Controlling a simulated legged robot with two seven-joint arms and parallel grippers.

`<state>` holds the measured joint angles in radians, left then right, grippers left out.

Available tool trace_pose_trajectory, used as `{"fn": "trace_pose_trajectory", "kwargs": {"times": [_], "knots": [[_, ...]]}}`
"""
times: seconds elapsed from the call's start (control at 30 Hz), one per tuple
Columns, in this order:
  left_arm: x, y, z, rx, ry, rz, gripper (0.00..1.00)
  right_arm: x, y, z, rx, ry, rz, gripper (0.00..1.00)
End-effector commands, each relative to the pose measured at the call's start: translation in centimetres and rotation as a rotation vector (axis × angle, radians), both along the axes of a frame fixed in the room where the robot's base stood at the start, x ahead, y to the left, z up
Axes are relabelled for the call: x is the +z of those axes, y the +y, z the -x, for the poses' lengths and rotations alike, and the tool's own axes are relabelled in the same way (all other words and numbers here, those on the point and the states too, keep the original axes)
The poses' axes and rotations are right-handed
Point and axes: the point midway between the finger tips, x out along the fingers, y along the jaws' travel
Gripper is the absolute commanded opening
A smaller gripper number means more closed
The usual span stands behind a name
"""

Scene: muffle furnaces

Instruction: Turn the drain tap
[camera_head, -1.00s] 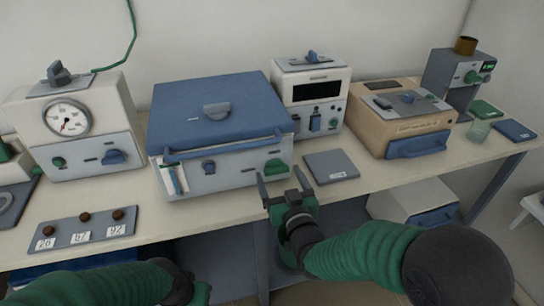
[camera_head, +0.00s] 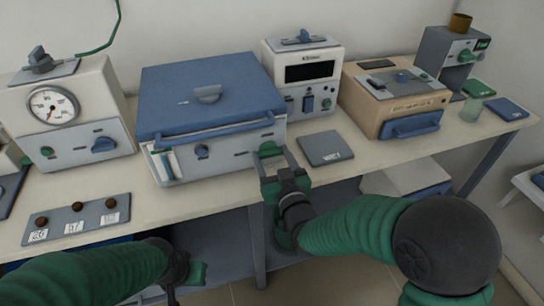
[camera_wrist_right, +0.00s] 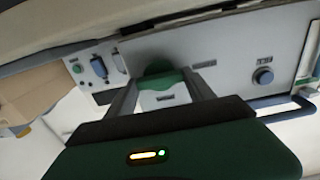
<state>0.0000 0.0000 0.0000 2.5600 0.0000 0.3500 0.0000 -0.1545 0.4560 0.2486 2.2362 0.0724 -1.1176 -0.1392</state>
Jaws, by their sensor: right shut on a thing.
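The drain tap is a green handle (camera_head: 270,149) on the lower right of the front panel of a white unit with a blue lid (camera_head: 205,100). In the right wrist view the green handle (camera_wrist_right: 161,74) sits between my two fingers. My right gripper (camera_head: 271,162) is shut on the green handle, with its fingers on either side of it. It also shows in the right wrist view (camera_wrist_right: 164,90). My left gripper (camera_head: 190,278) is low at the front, below the table edge, and its fingers are not clear.
A white gauge unit (camera_head: 70,110) stands at left, a white display unit (camera_head: 304,75) behind right, and a beige blue-handled box (camera_head: 395,100) farther right. A grey pad (camera_head: 325,147) lies right of the gripper. A grey plate (camera_head: 77,219) with brown knobs lies front left.

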Motion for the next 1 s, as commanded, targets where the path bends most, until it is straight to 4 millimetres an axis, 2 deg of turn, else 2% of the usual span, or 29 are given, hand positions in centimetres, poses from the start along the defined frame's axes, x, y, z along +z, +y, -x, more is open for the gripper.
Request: {"fn": "trace_pose_trajectory", "kwargs": {"times": [0.37, 1.0], "knots": [[-0.3, 0.0, 0.0, 0.000, 0.000, 0.000, 0.00, 0.0, 0.0, 0.0, 0.002, 0.032, -0.106, 0.21], [-1.3, 0.0, 0.0, 0.000, 0.000, 0.000, 0.00, -0.1, -0.2, -0.1, 0.000, 0.211, -0.651, 0.21]]}}
